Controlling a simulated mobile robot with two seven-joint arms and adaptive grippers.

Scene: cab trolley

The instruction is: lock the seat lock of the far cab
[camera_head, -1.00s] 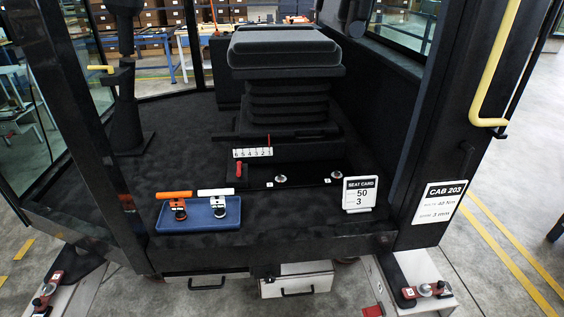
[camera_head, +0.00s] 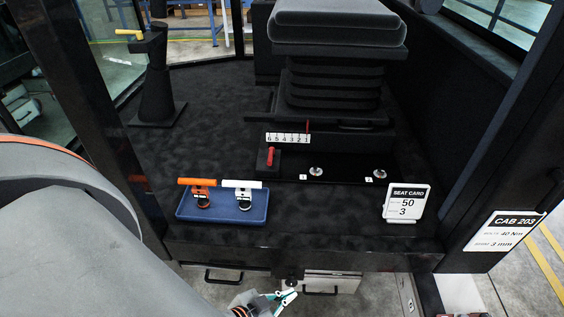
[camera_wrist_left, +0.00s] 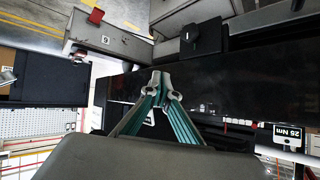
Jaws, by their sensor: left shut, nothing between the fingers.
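The cab in front of me has a sign reading CAB 203 (camera_head: 506,231). Its black seat (camera_head: 338,30) stands on a bellows base. A short red lever (camera_head: 270,156), probably the seat lock, stands upright at the left of the base front, just below a white number scale (camera_head: 288,138). My left gripper (camera_head: 288,297) is low in front of the cab floor's front edge, well below and apart from the lever. In the left wrist view its fingertips (camera_wrist_left: 161,78) are together and empty, in front of a dark beam. My right gripper is not in view.
A blue tray (camera_head: 224,216) on the cab floor holds an orange-handled tool (camera_head: 198,190) and a white-handled tool (camera_head: 243,192). A seat card (camera_head: 407,203) reading 50 and 3 stands at the right. Door posts flank the opening.

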